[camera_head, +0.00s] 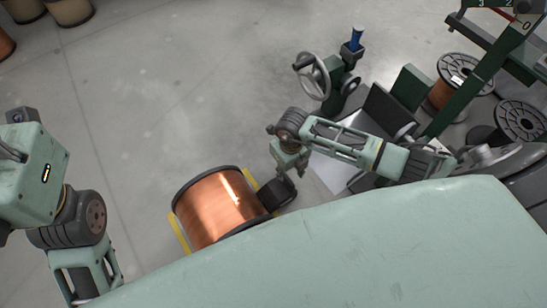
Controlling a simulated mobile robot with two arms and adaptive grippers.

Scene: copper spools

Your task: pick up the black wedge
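The black wedge (277,194) sits on the floor at the right end of a large copper spool (217,206), close against its dark flange. My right gripper (282,178) reaches down from the upper right, with its fingertips at the top of the wedge. The fingers are small and dark against the black wedge, so I cannot tell whether they are open or shut on it. My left arm shows at the left edge, but its gripper is not in view.
Yellow floor markings (179,232) show beside the spool. A machine with a handwheel (312,77) and a green frame stands at the right. More spools (455,82) lie beyond it. The floor in the middle is clear.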

